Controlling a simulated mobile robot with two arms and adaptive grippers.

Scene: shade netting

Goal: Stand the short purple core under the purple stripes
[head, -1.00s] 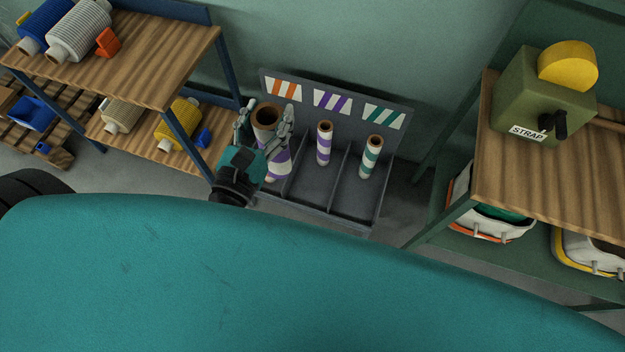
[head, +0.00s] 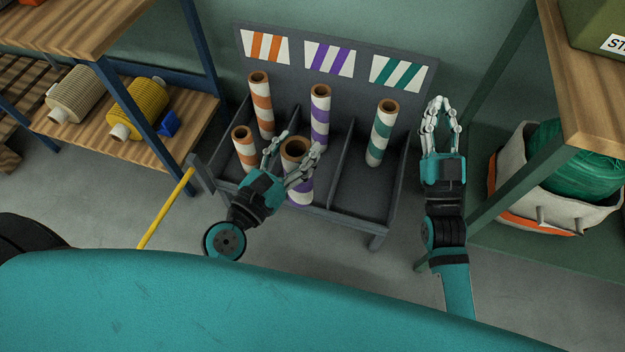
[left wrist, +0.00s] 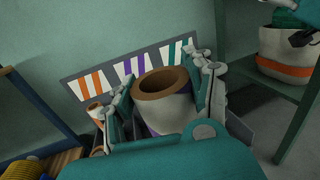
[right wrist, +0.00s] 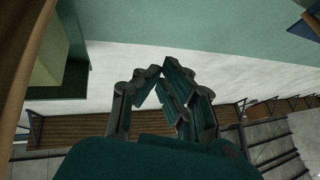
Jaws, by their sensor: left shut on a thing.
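The short purple core (head: 299,188), white with purple bands and a wide brown open top, is upright in my left gripper (head: 292,150). The gripper is shut around it, one finger each side; the left wrist view shows its rim (left wrist: 162,83) between the fingers. It is over the front of the rack's middle bay, below the purple stripes (head: 329,58). A taller purple core (head: 320,120) stands behind it. Whether its bottom touches the rack floor is hidden. My right gripper (head: 440,103) is empty, raised right of the rack; its fingertips look close together.
The grey rack (head: 365,198) has orange stripes (head: 266,47) at left above two orange cores (head: 262,106) (head: 244,150). Green stripes (head: 399,74) at right top a green core (head: 382,132). A yellow rod (head: 166,208) slants left of the rack. Shelves flank both sides.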

